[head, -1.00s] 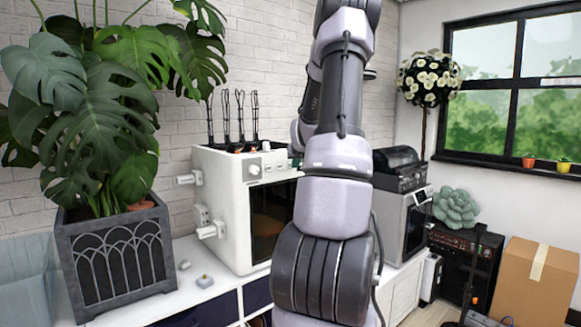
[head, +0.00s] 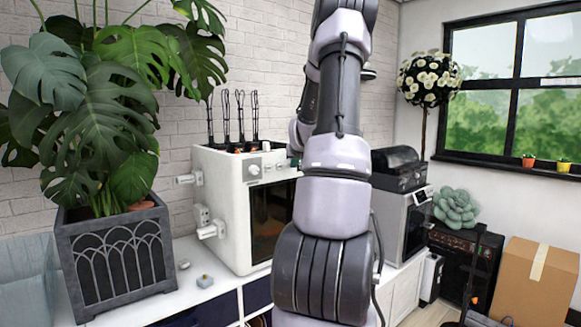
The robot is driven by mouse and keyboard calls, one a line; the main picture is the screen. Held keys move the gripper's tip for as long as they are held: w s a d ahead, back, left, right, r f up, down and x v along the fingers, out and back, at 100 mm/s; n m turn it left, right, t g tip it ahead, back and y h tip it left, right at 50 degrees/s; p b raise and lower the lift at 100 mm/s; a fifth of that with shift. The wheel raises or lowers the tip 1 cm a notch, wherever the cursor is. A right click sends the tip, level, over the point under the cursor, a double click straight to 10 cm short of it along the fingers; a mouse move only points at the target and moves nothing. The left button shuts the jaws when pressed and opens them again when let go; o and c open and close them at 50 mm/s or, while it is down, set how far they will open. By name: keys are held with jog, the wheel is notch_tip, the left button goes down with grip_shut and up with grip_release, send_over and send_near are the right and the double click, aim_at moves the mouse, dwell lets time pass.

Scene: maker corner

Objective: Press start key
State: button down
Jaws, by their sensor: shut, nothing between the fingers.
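A white box-shaped machine (head: 227,215) stands on the white counter at the middle left. A dark window (head: 270,222) fills much of its front. Above the window is a control strip with a round knob (head: 254,170) and small controls to its right. My arm covers the right end of this strip. I cannot tell which control is the start key; it may be hidden. My arm rises through the middle of the view, and its far part reaches down behind itself near the machine's top right corner. My gripper is hidden behind the arm.
A grey machine (head: 415,228) with a small display and a black unit (head: 398,170) on top stands right of my arm. A large potted plant (head: 118,262) stands at the left. A small pale block (head: 205,281) lies on the counter. A cardboard box (head: 533,282) is at the lower right.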

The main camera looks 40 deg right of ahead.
jog(key=shift+s, duration=0.8)
jog(key=shift+s+d, duration=0.15)
jog(key=shift+s, duration=1.1)
jog(key=shift+s+d, duration=0.1)
jog(key=shift+s, duration=1.15)
jog(key=s+a+r+n+g+y, duration=0.1)
jog(key=s+a+r, duration=0.25)
jog(key=a, duration=0.65)
jog(key=s+a+r+g+y, duration=0.15)
jog(key=a+r, duration=0.25)
jog(key=a, duration=0.7)
jog(key=s+a+r+y, duration=0.2)
jog(key=s+a, duration=0.7)
jog(key=s, duration=0.1)
jog(key=s+a+r+y, duration=0.1)
jog(key=s+a+y, duration=0.1)
jog(key=s+a, duration=0.7)
jog(key=shift+s+a+r+y, duration=0.2)
jog(key=shift+s+r+y, duration=0.2)
jog(key=shift+s, duration=0.25)
